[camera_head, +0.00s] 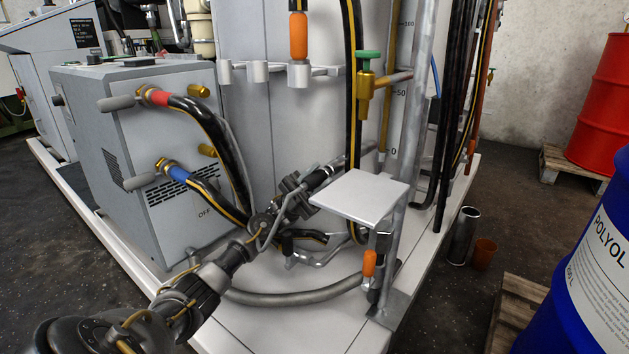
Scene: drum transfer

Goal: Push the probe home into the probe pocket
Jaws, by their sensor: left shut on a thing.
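My left arm comes in from the lower left, and its gripper (297,195) is in front of the lower part of the pale tank. It is shut on a slim dark, rod-like piece, which I take to be the probe (321,177). The probe points up and to the right, tilted, toward the lower tank wall. Its far end lies near the foot of the sight gauge. I cannot make out the probe pocket's opening, nor how deep the probe sits in it. My right gripper is not in view.
A small grey shelf plate (360,194) stands just right of the gripper. A grey cabinet (140,150) with red- and blue-collared hoses is on the left. A grey hose (290,297) crosses the white plinth (300,327). A blue drum (590,270) is at right.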

